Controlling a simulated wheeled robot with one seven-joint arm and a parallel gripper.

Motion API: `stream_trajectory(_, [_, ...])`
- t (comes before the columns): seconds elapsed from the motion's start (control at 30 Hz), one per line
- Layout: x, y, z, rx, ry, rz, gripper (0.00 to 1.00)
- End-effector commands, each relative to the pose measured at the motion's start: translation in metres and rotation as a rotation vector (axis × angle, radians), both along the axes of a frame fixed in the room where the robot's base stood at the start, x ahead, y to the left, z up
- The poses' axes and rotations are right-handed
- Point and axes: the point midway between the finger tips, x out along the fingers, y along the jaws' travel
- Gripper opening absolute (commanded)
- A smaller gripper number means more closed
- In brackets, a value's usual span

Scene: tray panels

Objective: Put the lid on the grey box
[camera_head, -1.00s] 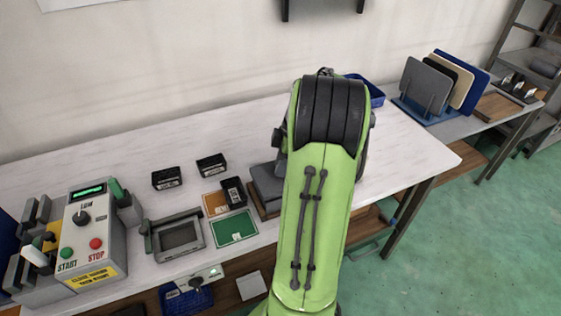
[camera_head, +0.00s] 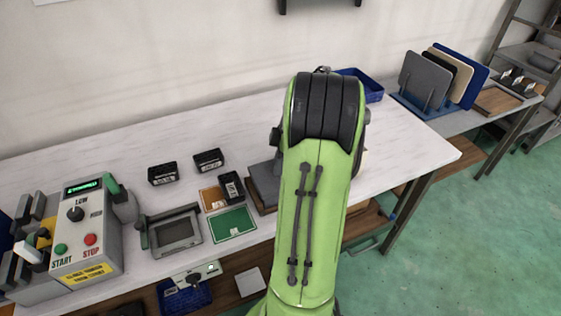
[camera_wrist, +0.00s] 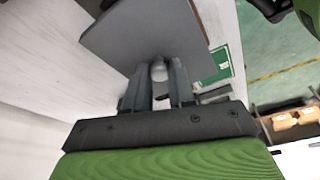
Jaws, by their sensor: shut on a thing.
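In the wrist view my gripper (camera_wrist: 158,84) is shut on a grey rounded knob (camera_wrist: 158,71). The knob appears to belong to the flat grey lid (camera_wrist: 135,32) just beyond the fingers.
A green card (camera_head: 232,223), a small black bin (camera_head: 231,186) and a grey frame device (camera_head: 175,231) lie left of the grey block. The control box (camera_head: 87,230) stands farther left. A blue bin (camera_head: 362,86) is behind my arm. Panels stand in a blue rack (camera_head: 425,108) at right.

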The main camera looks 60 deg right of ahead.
Motion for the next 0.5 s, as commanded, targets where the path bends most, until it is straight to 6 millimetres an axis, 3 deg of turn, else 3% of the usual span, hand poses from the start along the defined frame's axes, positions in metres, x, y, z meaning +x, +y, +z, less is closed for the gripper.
stream_trajectory(0.43, [0.0001,0.0001,0.0000,0.000,0.000,0.000,0.00])
stream_trajectory(0.47, [0.0001,0.0001,0.0000,0.000,0.000,0.000,0.27])
stream_trajectory(0.5, [0.0001,0.0001,0.0000,0.000,0.000,0.000,0.33])
